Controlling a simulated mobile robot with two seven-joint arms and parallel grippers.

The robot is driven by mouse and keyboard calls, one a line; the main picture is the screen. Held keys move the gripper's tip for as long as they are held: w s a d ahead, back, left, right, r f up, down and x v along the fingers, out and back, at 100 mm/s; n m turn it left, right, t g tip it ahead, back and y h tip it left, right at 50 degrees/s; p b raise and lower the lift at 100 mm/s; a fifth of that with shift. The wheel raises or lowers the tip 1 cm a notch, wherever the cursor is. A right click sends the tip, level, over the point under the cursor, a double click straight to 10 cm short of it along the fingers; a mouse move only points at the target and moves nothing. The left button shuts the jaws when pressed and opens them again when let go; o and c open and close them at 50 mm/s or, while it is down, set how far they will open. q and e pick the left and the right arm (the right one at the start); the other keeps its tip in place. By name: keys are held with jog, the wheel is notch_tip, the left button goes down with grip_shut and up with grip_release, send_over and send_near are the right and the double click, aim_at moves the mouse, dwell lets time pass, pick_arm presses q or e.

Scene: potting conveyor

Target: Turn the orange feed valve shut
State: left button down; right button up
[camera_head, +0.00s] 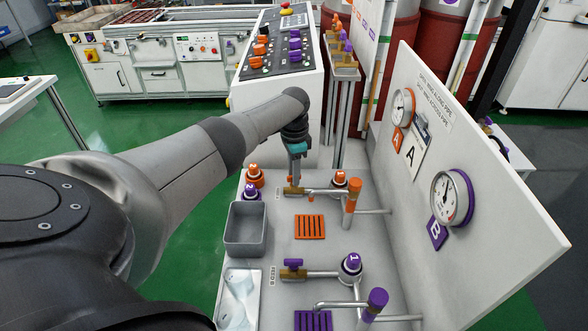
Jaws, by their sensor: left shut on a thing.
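The orange feed valve (294,191) sits on the pipe at the back of the white bench, in the row with the orange spout (351,194). Its brass body shows, but its handle is mostly hidden under my gripper, so I cannot tell which way the handle lies. My left gripper (295,176) reaches down from above and is shut on the valve's handle. My right gripper is not in view.
A purple valve (292,264) and purple-capped spout (377,298) stand nearer on the bench. A grey bin (245,228) and numbered bottles (254,175) are at left. A white panel (470,160) with gauges rises on the right.

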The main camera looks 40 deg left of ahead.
pick_arm(q)
jog(key=n+p, duration=0.1)
jog(key=n, duration=0.1)
jog(key=shift+n, duration=0.4)
jog(key=n, duration=0.3)
jog(key=shift+n+p, duration=0.3)
jog(key=shift+p, duration=0.1)
jog(key=n, duration=0.3)
jog(key=shift+n, duration=0.3)
jog(key=shift+n+p, duration=0.4)
jog(key=shift+n, duration=1.5)
jog(key=c, duration=0.7)
grip_release()
jog(key=shift+r, duration=0.1)
